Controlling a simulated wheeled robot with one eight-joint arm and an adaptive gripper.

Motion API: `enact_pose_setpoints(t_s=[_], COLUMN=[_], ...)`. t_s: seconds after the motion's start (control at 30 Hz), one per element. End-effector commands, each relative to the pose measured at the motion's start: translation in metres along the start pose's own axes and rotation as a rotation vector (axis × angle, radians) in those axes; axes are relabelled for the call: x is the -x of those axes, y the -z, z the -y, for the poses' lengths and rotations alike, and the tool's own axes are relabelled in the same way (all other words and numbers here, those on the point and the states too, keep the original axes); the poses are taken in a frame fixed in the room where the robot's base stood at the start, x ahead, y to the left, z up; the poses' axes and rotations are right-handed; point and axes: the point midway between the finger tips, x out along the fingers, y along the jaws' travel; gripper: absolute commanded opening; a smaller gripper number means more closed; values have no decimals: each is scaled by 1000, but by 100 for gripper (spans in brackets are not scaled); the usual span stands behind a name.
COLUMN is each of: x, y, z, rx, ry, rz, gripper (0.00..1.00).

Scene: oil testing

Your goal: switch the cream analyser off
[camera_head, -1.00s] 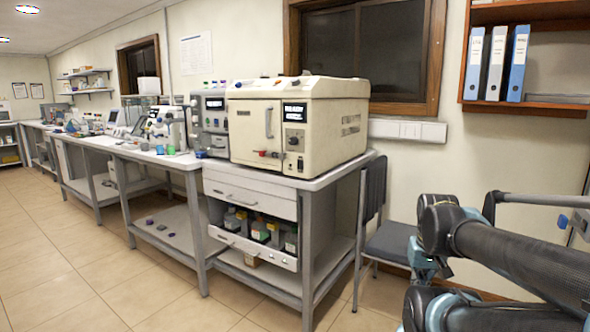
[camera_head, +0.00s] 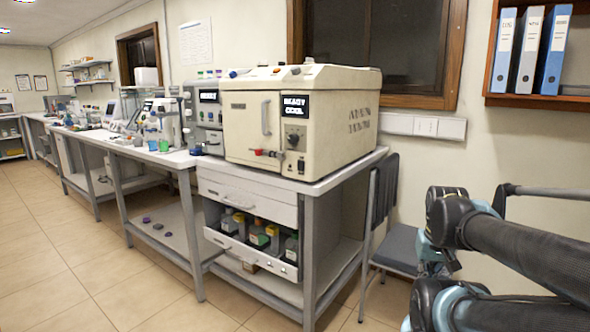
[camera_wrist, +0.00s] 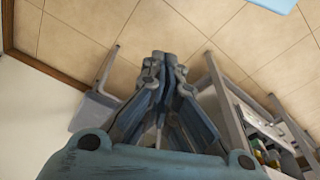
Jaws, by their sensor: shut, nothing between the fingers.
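The cream analyser (camera_head: 335,120) is a large boxy unit on the right end of the bench. Its front has a door with a vertical handle, a dark lit display (camera_head: 295,108) that seems to read "READY", a black knob (camera_head: 293,140) and a small dark switch or socket (camera_head: 301,165) low on the panel. My gripper (camera_wrist: 165,58) is shut and empty in the wrist view, above the tiled floor between a chair and the bench frame. It is well apart from the analyser, which the wrist view does not show.
A grey chair (camera_head: 388,245) stands right of the bench, close to my arm. The bench (camera_head: 330,182) has drawers and a lower rack of bottles (camera_head: 258,240). A grey instrument (camera_head: 208,125) adjoins the analyser's left side. The tiled floor (camera_head: 95,285) in front is clear.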

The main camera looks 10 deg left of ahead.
Motion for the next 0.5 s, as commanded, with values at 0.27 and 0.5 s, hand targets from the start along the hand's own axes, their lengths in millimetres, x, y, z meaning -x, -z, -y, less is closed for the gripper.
enact_pose_setpoints(t_s=[0.27, 0.5], x=[12, 52], y=[-3, 40], z=[2, 17], rx=[46, 379], ry=[-6, -53], rz=[-9, 16], gripper=[0, 0])
